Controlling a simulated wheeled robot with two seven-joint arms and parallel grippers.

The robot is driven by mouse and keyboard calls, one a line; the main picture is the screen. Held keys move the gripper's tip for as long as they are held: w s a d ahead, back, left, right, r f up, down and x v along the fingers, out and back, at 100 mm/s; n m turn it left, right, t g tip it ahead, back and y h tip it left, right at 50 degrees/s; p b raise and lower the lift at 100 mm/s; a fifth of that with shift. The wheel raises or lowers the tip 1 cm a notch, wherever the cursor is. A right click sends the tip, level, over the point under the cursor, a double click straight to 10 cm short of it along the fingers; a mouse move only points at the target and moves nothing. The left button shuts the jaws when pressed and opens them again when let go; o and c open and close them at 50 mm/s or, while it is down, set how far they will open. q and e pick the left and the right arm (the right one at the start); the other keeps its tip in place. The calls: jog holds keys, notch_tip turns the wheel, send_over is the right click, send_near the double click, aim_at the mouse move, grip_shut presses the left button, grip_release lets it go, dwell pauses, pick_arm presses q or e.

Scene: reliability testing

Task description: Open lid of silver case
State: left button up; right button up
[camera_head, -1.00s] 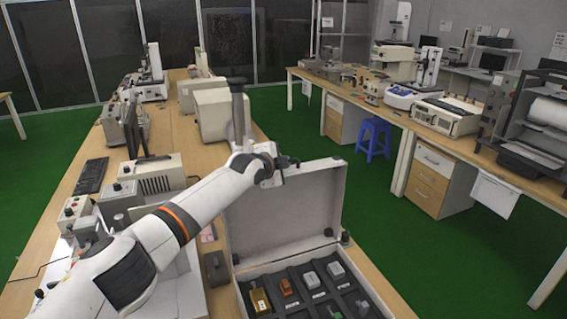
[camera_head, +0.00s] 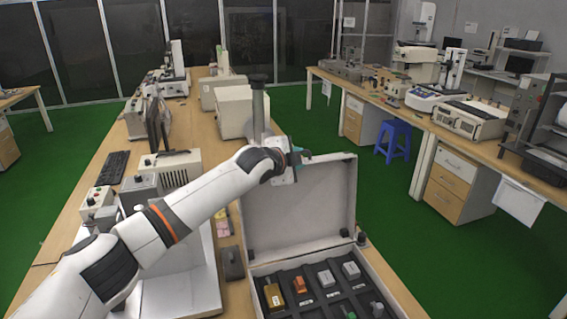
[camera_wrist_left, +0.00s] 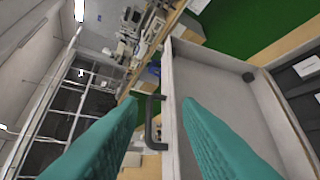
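The silver case stands at the bottom right of the head view, with its lid (camera_head: 312,205) raised roughly upright and its base (camera_head: 318,249) showing a dark foam tray. The lid also shows in the left wrist view (camera_wrist_left: 215,95). My left gripper (camera_head: 298,156) is at the lid's top edge. In the wrist view its two teal fingers (camera_wrist_left: 160,105) are spread apart. The black case handle (camera_wrist_left: 152,122) on the lid's edge shows between them; whether a finger touches it I cannot tell. My right gripper is not in view.
The case base holds several small parts, including a gold one (camera_head: 273,295) and an orange one (camera_head: 300,284). Boxes and instruments stand on the bench to the left. A blue stool (camera_head: 393,140) stands on the green floor beyond. The floor right of the case is clear.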

pick_arm(q)
jog(key=b+v, duration=0.2)
jog(key=v, duration=0.5)
jog(key=shift+s+r+b, duration=0.25)
jog(key=shift+s+b, duration=0.05)
jog(key=shift+b, duration=0.05)
jog(key=shift+a, duration=0.1)
